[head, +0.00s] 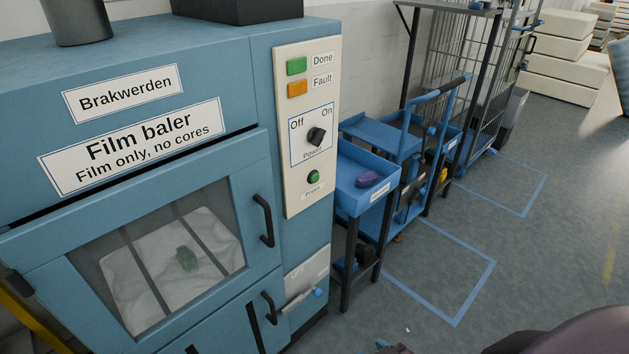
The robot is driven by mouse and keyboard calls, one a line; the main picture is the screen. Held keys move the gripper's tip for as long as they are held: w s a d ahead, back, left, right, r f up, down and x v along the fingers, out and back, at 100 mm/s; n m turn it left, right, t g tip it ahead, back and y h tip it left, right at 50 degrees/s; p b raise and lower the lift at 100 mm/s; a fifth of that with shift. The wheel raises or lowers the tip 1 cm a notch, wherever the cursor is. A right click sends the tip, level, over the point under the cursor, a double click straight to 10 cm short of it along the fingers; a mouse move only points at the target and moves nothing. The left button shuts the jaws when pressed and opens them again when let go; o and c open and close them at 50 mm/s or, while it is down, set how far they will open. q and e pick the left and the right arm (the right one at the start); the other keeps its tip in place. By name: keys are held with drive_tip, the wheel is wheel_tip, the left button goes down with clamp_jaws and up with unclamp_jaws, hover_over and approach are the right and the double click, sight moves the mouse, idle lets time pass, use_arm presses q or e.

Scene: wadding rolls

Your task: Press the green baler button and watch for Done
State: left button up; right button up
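The blue film baler (300,240) fills the left of the head view. Its cream control panel (290,190) carries a round green button (314,177) near the bottom, with a small label below it. Above the button is a black power knob (316,136) between Off and On; its exact setting is hard to tell. At the top are a green Done lamp (297,66) and an orange Fault lamp (297,88); I cannot tell whether either is lit. Nothing covers the button. Neither of my grippers is recognisable in the view.
The baler's windowed door (255,165) looks shut, with white film and a green piece (187,259) inside. The floor square (455,322) outlined in blue is clear.

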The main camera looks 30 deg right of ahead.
drive_tip(key=shift+s, duration=0.15)
drive_tip(key=shift+s+f, duration=0.15)
drive_tip(key=shift+s, duration=0.05)
drive_tip(key=shift+s+f, duration=0.1)
drive_tip(key=shift+s, duration=0.05)
drive_tip(key=c, duration=0.7)
clamp_jaws()
drive_tip(key=shift+w, duration=0.25)
drive_tip(key=shift+w+r, duration=0.25)
drive_tip(key=shift+s, duration=0.15)
drive_tip(key=shift+s+f, duration=0.2)
drive_tip(key=shift+s, duration=0.15)
